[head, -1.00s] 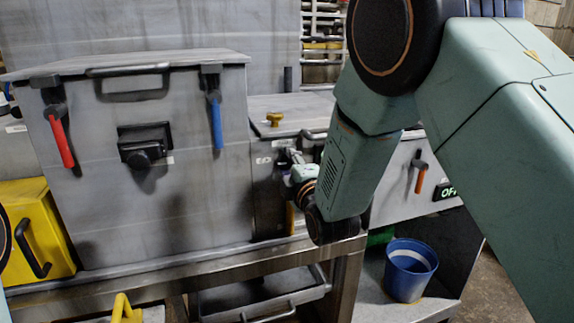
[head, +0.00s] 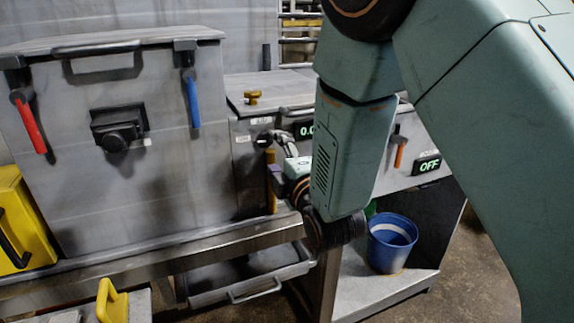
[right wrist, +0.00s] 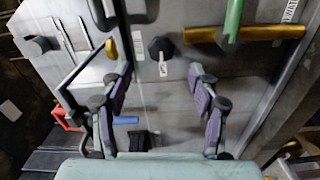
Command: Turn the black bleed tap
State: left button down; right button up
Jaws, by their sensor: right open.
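In the right wrist view a dark, faceted knob (right wrist: 160,48), which looks like the black bleed tap, stands on a grey metal face with a pale tag beside it. My right gripper (right wrist: 160,78) is open and empty, its two fingers on either side of the view and the knob between and beyond the tips. The tips look apart from the knob. In the head view my right gripper (head: 283,142) is at the front of the smaller grey cabinet (head: 250,172); its own arm hides part of that front. The tap cannot be made out clearly there. My left gripper is not in view.
A large grey box (head: 80,190) with red (head: 31,127) and blue (head: 192,101) levers stands left. A brass knob (head: 253,97) tops the cabinet. In the wrist view a brass bar and green handle (right wrist: 233,18) lie right of the tap. A blue bucket (head: 390,242) stands lower right.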

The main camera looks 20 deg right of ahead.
jog(key=s, duration=0.5)
jog(key=shift+s+d, duration=0.1)
dwell(0.3)
jog(key=s+d+f+m+g, duration=0.1)
jog(key=s+f+m+g, duration=0.5)
jog(key=f, duration=0.5)
jog(key=s+d+f+m+g, duration=0.2)
jog(key=s+f+m+g, duration=0.2)
jog(key=s+f+m, duration=0.55)
jog(key=s+f+m+g, duration=0.1)
jog(key=s+f+g, duration=0.3)
jog(key=s+f, duration=0.4)
jog(key=s+f+m+g, duration=0.1)
jog(key=s+f+g, duration=0.3)
jog(key=s+f, duration=0.3)
jog(key=s, duration=0.5)
jog(key=shift+d+f+h, duration=0.15)
jog(key=shift+f+h, duration=0.15)
jog(key=shift+f, duration=0.1)
